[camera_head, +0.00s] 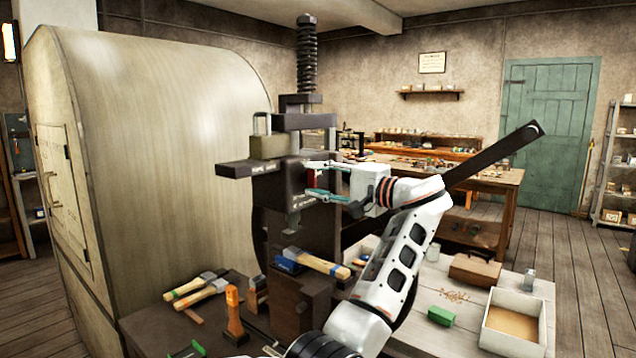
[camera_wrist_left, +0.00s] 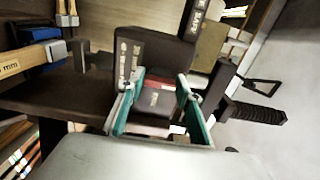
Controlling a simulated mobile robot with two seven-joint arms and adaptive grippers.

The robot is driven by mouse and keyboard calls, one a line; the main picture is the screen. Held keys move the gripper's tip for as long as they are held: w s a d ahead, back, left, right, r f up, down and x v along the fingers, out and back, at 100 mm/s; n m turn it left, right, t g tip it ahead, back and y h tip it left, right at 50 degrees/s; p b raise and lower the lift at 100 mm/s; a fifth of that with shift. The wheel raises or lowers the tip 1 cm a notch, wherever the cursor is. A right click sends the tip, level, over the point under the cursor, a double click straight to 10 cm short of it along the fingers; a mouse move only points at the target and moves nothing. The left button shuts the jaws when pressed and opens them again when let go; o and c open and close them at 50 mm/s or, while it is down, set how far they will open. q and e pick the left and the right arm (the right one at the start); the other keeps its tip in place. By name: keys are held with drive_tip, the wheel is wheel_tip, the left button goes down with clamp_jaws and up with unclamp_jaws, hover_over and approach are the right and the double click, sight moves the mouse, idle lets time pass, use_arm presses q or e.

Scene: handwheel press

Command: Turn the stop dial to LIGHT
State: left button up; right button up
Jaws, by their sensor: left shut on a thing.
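The dark press (camera_head: 283,205) stands in the middle of the head view, with a tall threaded screw (camera_head: 307,60) on top. My left gripper (camera_head: 312,180) is at the right face of its head, with teal fingers shut on the stop dial (camera_head: 315,177). In the left wrist view the dial (camera_wrist_left: 155,100) shows as a dark block with a red band, between the fingers of my left gripper (camera_wrist_left: 158,88). White lettering is on the dark face beside it, too small to read. The dial's setting cannot be told. My right gripper is not in view.
A long dark bar (camera_head: 495,157) sticks out to the upper right behind my arm. A brass padlock-like block (camera_head: 268,145) sits on the press. A pale tray (camera_head: 517,316) and green block (camera_head: 441,315) are at right.

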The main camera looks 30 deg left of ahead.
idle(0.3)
use_arm(q)
drive_tip(key=o, duration=1.1)
drive_tip(key=shift+s+d, duration=0.2)
drive_tip(key=shift+d, duration=1.7)
drive_tip(key=shift+s+d, duration=0.15)
drive_tip(key=shift+d, duration=1.75)
